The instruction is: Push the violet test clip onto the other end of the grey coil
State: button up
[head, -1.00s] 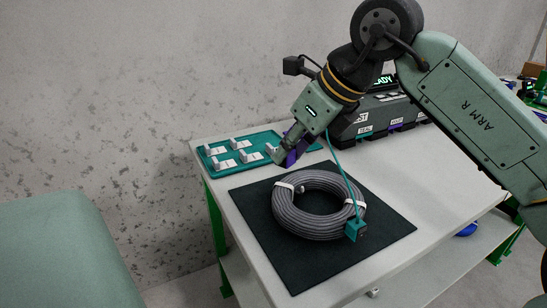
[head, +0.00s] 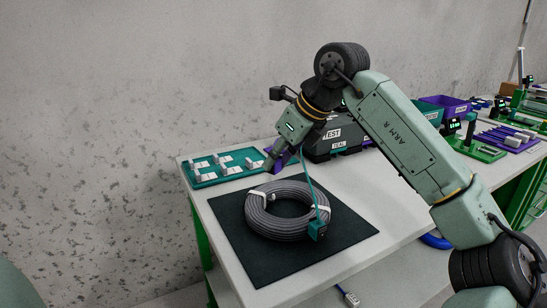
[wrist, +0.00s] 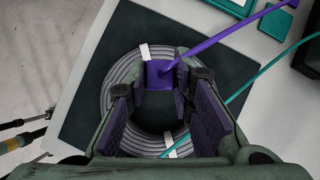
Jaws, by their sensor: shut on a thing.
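The grey coil (head: 262,222) lies flat on a black mat (head: 350,250) on the bench, tied with white bands. A teal clip (head: 317,230) with a teal lead sits at its near right side. My gripper (head: 275,160) is behind the coil in the head view. It is shut on the violet test clip (wrist: 160,74), whose violet lead runs to the upper right in the wrist view. There the clip overlaps the coil (wrist: 122,75) from above; I cannot tell its height or whether they touch. The coil's other end is not clear.
A teal tray (head: 205,181) with several white pieces stands at the back left of the bench. Green and violet bins (head: 450,104) are farther right. The mat's front is clear.

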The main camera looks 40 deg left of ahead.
aim_at(279, 169)
jog(key=shift+f+b, duration=1.65)
jog(key=shift+f, duration=0.2)
jog(key=shift+f+b, duration=0.3)
jog(key=shift+f, duration=0.4)
jog(key=shift+f, duration=1.25)
dwell(1.4)
jog(key=o, duration=0.5)
jog(key=o, duration=0.5)
jog(key=shift+o, duration=0.2)
jog(key=shift+r, duration=0.15)
